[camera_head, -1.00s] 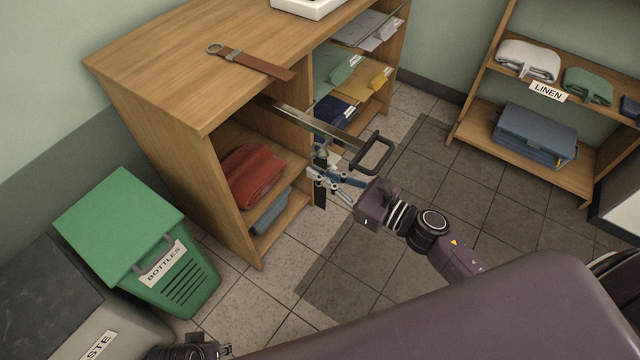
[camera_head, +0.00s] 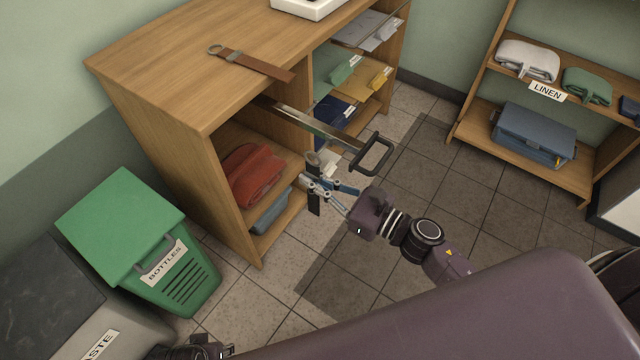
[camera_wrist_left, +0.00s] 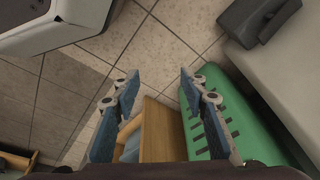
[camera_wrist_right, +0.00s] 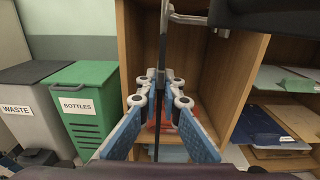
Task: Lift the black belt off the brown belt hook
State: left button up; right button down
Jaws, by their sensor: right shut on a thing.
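A narrow black strip, which I take as the black belt (camera_head: 314,204), hangs upright at the front of the cabinet. My right gripper (camera_head: 309,184) is shut on it, and the strip shows above and below the fingers. In the right wrist view the belt (camera_wrist_right: 164,45) runs edge-on between the closed fingertips (camera_wrist_right: 160,88). A metal bar with a black rectangular loop (camera_head: 373,153) juts from under the countertop, above the gripper. Whether the belt touches it is unclear. A brown strap with a ring (camera_head: 255,66) lies on the countertop. My left gripper (camera_wrist_left: 160,85) is open and empty.
The wooden cabinet (camera_head: 150,60) holds red cloth (camera_head: 252,172) and folders beside the right gripper. A green bottles bin (camera_head: 125,230) and a grey waste bin (camera_head: 45,300) stand left. A linen shelf (camera_head: 470,135) is at the right. Tiled floor between is clear.

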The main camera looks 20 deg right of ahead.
pick_arm(q)
jog(key=shift+s+f, duration=0.4)
jog(key=shift+f, duration=0.2)
pick_arm(e)
jog(key=s+a, duration=0.5)
jog(key=a, duration=0.1)
jog(key=shift+a+r, duration=0.2)
jog(key=shift+a, duration=0.2)
